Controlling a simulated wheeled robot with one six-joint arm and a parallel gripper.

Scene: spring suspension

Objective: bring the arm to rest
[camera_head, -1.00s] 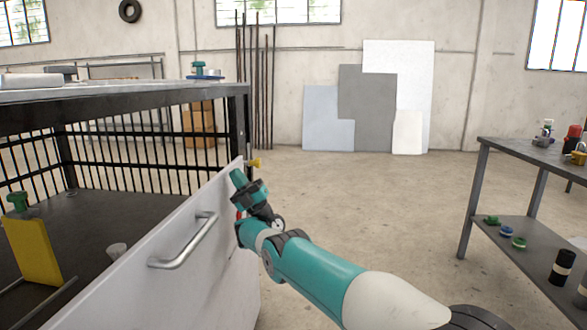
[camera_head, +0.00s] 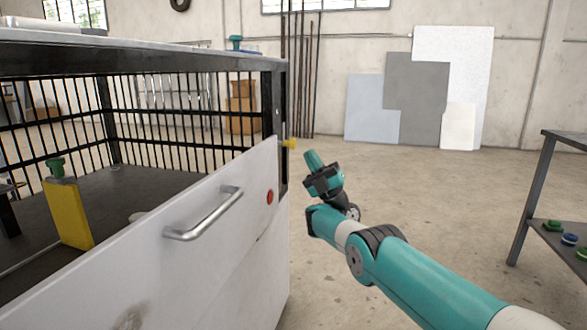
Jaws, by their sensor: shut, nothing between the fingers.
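My arm (camera_head: 425,277), teal and white with dark joints, reaches in from the lower right. My gripper (camera_head: 312,158) is at its end, pointing up and tilted a little left. It is shut and empty. It is in front of open floor, just right of the white panel's yellow knob (camera_head: 289,143), and looks apart from it. The fingertips are small in this view.
A white panel (camera_head: 200,255) with a metal handle (camera_head: 205,215) and a red button (camera_head: 270,197) fronts a barred bench (camera_head: 190,62) on the left. A yellow block (camera_head: 68,213) stands inside. A grey shelf table (camera_head: 540,195) is at right. Floor between is clear.

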